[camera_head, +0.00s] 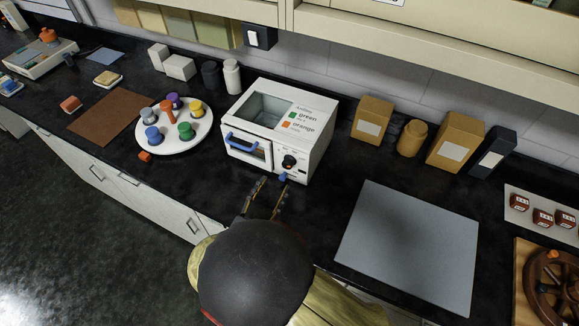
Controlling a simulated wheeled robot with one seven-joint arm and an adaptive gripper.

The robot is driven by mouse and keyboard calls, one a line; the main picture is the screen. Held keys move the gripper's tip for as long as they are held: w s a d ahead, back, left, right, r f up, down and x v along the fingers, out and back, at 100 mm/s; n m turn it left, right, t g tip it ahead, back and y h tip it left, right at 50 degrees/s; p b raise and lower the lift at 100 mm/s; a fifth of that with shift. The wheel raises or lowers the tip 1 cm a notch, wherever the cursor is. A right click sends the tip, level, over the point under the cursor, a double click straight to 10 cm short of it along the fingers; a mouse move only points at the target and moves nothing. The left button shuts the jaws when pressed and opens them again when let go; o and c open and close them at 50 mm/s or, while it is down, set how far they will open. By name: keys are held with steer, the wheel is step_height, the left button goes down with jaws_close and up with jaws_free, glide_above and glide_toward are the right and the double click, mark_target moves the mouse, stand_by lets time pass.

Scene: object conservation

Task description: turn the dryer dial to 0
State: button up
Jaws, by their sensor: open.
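The dryer (250,152) is a white box with a window in its top, a label reading green and orange, and a door with a blue handle (246,146) on its front. Its black dial (289,161) is on the right of the front face. The dial's pointer and marks are too small to read. A small blue part (283,177) shows below the dial. My gripper (270,183) is open and empty, just in front of the dryer, below and left of the dial. My arm hides the counter edge behind it.
A white round tray (183,145) with several coloured pieces stands left of the dryer. A grey mat (410,245) lies to the right. Tan boxes (372,120) and a tan jar (411,138) stand along the back wall. Upper cabinets (450,40) overhang the counter.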

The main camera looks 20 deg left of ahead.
mark_target(286, 167)
steer(key=w, duration=0.2)
steer(key=w+b, duration=0.1)
steer(key=w, duration=0.4)
steer(key=shift+w+d, duration=0.3)
steer(key=shift+w, duration=0.1)
steer(key=c, duration=0.3)
steer(key=c, duration=0.8)
jaws_close()
